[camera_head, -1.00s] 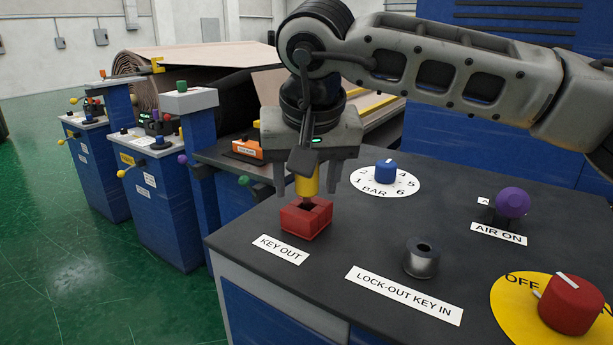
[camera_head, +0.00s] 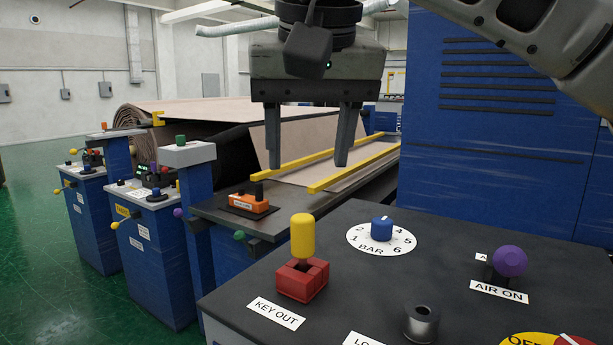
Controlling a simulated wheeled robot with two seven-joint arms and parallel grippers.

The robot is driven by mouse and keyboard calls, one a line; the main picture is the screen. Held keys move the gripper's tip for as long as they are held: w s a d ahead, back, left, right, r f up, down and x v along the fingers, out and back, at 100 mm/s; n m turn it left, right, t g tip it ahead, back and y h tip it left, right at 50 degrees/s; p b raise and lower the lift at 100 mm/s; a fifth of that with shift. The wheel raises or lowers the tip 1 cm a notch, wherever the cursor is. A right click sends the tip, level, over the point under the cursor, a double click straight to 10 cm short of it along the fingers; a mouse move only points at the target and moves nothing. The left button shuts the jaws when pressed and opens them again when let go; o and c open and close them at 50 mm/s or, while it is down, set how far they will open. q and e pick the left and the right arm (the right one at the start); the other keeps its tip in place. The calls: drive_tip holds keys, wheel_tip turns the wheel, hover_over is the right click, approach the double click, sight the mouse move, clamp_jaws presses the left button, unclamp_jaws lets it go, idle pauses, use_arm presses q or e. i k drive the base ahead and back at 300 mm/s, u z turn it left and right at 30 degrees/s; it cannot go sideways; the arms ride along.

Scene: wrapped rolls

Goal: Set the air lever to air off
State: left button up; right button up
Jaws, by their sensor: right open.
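The air lever has a purple ball knob (camera_head: 510,261) and stands at the right of the dark console top (camera_head: 345,255). A white label reading "AIR ON" (camera_head: 499,292) lies in front of it; a second label behind the knob is mostly hidden. My right gripper (camera_head: 306,162) is open and empty, fingers pointing down, above and behind the yellow key and well to the left of the lever. The yellow-handled key (camera_head: 302,236) stands upright in the red "KEY OUT" block (camera_head: 301,281). My left gripper is not in view.
A blue pressure knob (camera_head: 381,229) on a white BAR dial stands between key and lever. A grey lock-out socket (camera_head: 421,323) is nearer the front. A red switch on a yellow disc (camera_head: 532,340) is cut off at the bottom right. A tall blue cabinet (camera_head: 500,120) rises behind.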

sight(510, 261)
drive_tip(key=k, duration=1)
